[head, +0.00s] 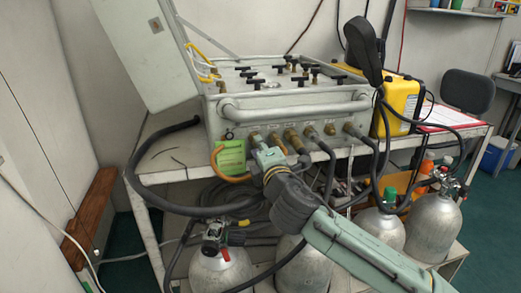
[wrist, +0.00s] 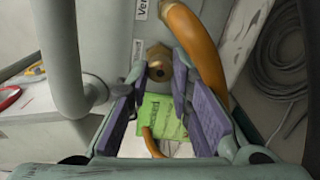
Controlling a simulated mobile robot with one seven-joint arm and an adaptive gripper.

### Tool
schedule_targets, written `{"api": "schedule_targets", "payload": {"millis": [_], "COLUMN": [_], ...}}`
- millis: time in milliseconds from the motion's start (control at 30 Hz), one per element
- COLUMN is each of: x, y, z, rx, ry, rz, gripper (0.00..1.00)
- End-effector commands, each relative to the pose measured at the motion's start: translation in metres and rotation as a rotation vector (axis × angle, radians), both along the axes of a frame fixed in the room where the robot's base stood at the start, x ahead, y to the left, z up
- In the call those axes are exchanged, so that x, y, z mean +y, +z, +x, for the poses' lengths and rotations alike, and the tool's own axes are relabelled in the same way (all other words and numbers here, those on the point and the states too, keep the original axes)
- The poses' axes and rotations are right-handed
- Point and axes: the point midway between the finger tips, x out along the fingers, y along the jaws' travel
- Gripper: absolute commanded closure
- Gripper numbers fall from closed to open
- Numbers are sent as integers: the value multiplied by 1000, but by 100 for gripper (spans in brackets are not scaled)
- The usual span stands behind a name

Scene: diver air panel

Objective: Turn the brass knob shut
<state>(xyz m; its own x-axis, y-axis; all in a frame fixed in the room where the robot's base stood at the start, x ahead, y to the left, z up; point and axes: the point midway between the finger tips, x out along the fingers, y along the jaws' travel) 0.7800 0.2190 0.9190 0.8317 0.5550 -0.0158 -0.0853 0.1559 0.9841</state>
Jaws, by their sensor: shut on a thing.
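The grey air panel (head: 285,108) stands on a white metal table, with a row of brass fittings along its front face. My gripper (head: 264,150) reaches up to the left end of this row. In the wrist view, a round brass knob (wrist: 158,66) with a dark centre sits between the fingertips of my gripper (wrist: 156,82). The fingers are shut on it, one on each side. In the head view, my gripper largely hides this knob.
A green tag (head: 231,157) hangs left of my gripper; it also shows in the wrist view (wrist: 160,118). An orange hose (wrist: 190,35) runs close beside the knob. A grey tube rail (head: 290,107) crosses the panel front. Gas cylinders (head: 433,225) and black hoses crowd below.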

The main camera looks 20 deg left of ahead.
Motion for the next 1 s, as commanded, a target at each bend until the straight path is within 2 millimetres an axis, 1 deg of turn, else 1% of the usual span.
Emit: {"api": "schedule_targets", "payload": {"millis": [200, 567, 600, 900, 1000], "x": [0, -1, -1, 0, 0], "y": [-1, -1, -1, 0, 0], "z": [1, 1, 1, 0, 0], "rx": [21, 22, 22, 21, 21], "ry": [-2, -2, -2, -1, -1], "rz": [28, 30, 30, 29, 29], "gripper": [100, 100, 80, 60, 60]}}
